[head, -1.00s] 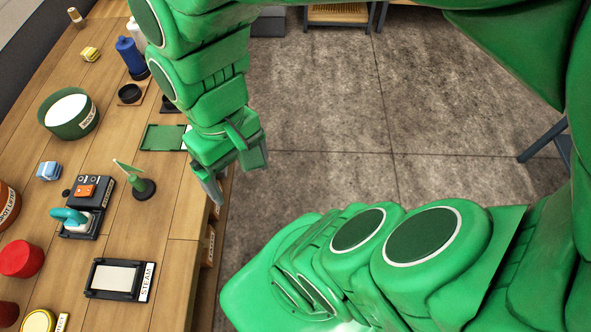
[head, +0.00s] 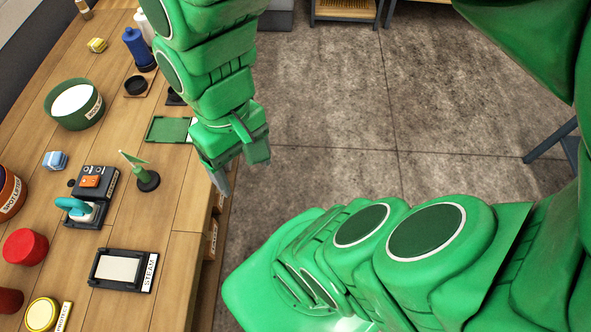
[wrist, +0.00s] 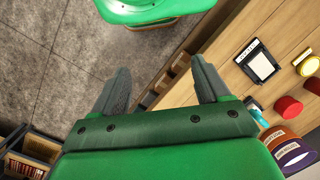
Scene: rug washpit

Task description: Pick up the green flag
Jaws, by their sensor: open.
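The green flag (head: 135,161) stands upright on a small dark round base (head: 147,181) on the wooden workbench in the head view. My gripper (head: 238,180) is open and empty, to the right of the flag and near the bench's right edge. The two fingers are apart and point downward. In the wrist view my gripper (wrist: 160,85) shows both fingers spread with nothing between them, with floor and bench edge beyond. The flag is not visible in the wrist view.
Beside the flag are a black device with an orange button (head: 91,181) and a teal-handled item (head: 76,207). A green tray (head: 168,130), a green tub (head: 94,115) and a STEAM pad (head: 119,269) also stand on the bench. Bare wood lies right of the flag.

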